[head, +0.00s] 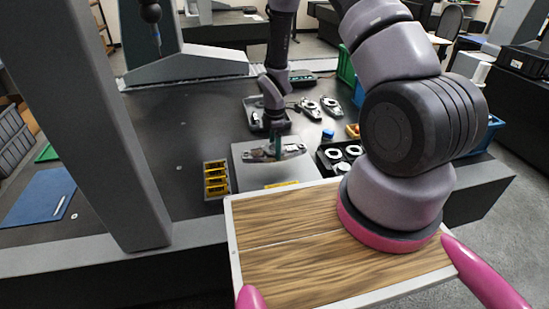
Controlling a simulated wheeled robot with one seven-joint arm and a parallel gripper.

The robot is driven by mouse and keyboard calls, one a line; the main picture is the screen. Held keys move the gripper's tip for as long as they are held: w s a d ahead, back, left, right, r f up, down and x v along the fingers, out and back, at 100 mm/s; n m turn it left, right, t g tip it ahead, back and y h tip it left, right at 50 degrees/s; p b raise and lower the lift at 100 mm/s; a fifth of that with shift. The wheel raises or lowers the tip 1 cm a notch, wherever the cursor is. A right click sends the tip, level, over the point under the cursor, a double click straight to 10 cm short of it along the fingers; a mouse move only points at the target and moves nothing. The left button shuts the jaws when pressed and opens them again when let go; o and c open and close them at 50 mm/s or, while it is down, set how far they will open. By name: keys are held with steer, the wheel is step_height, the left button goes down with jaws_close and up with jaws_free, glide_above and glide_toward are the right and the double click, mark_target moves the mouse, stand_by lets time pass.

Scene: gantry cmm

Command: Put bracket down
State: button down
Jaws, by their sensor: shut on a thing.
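My gripper (277,146) reaches down at the centre of the head view, its narrow greenish fingers shut on a silver metal bracket (292,149). The bracket is low over a light grey plate (255,175) with a yellow label on its front edge. I cannot tell whether the bracket touches the plate or hangs just above it. The fingers hide part of the bracket.
A rack of yellow boxes (216,190) stands just left of the plate. A black tray with white rings (325,164) and a blue cap (328,134) are at right. A grey tray (252,104) and loose metal parts (309,105) lie behind. A gantry column (85,110) rises at left.

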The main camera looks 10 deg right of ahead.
steer(key=shift+f, duration=2.4)
jaws_free()
steer(key=shift+f, duration=0.15)
